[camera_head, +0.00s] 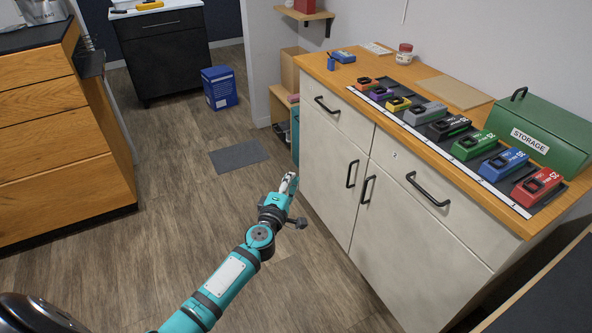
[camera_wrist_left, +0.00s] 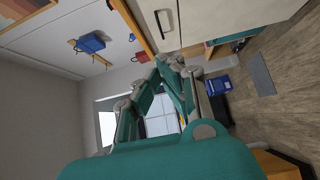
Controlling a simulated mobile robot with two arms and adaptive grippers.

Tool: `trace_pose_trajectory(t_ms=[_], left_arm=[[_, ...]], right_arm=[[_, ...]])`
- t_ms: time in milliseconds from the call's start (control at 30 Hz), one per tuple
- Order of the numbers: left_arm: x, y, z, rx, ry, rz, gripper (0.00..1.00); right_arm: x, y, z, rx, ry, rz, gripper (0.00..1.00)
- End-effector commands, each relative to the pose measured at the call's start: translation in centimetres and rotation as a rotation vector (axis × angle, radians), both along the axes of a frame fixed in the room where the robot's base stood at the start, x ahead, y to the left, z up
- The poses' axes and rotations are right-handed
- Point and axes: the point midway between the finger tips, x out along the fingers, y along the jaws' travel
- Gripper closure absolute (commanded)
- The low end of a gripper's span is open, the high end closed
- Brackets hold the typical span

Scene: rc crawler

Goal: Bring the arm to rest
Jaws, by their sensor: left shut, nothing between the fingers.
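My left arm reaches up from the bottom of the head view, teal with dark joints. Its gripper (camera_head: 289,183) is shut and empty, held in the air over the floor, just left of the white cabinet (camera_head: 327,161). The gripper also shows in the left wrist view (camera_wrist_left: 168,66), with the fingers close together. The gripper appears apart from the cabinet doors. My right gripper is in neither view.
Several coloured devices stand in a row on the wooden counter, among them a red one (camera_head: 538,186), beside a green STORAGE box (camera_head: 538,132). A blue box (camera_head: 219,88) and a grey mat (camera_head: 239,156) are on the floor. Wooden drawers (camera_head: 50,150) stand left. The floor between is open.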

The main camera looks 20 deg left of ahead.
Motion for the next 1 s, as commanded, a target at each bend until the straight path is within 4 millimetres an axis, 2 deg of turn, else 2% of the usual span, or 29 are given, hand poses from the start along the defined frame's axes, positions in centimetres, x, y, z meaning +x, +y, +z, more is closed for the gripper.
trace_pose_trajectory(t_ms=[167, 267, 367, 467, 500, 567, 600, 667, 700, 767, 800, 867, 1000], left_arm=[[-0.3, 0.2, -0.2, 0.004, 0.002, 0.0, 1.0], [-0.8, 0.0, -1.8, 0.049, 0.036, -0.009, 1.0], [-2.3, -0.7, -6.0, 0.172, 0.121, -0.044, 1.0], [-5.2, -1.8, -12.2, 0.349, 0.249, -0.117, 1.0], [-6.7, -2.3, -14.9, 0.423, 0.305, -0.156, 1.0], [-9.3, -3.0, -18.7, 0.528, 0.386, -0.22, 1.0], [-11.1, -3.4, -21.2, 0.593, 0.44, -0.267, 1.0], [-14.1, -4.1, -24.7, 0.684, 0.518, -0.34, 1.0], [-16.2, -4.4, -26.8, 0.742, 0.568, -0.391, 1.0], [-19.7, -4.9, -30.0, 0.823, 0.643, -0.473, 1.0], [-22.1, -5.2, -31.9, 0.874, 0.691, -0.531, 1.0], [-25.9, -5.6, -34.5, 0.947, 0.76, -0.62, 1.0], [-35.4, -6.0, -39.6, 1.101, 0.909, -0.844, 1.0]], right_arm=[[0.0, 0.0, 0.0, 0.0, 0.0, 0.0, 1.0], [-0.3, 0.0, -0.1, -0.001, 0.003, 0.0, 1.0], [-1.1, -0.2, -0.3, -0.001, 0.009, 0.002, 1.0], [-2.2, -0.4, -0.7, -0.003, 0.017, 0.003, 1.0], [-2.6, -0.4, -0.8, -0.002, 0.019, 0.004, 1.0], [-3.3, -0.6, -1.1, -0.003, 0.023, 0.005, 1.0], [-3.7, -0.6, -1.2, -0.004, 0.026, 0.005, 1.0], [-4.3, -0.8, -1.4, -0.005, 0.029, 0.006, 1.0], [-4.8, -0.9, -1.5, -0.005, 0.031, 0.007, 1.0], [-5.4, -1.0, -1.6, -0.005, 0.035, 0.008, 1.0], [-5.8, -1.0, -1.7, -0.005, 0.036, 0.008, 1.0], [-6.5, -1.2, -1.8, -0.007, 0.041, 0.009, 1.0], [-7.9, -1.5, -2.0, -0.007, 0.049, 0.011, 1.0]])
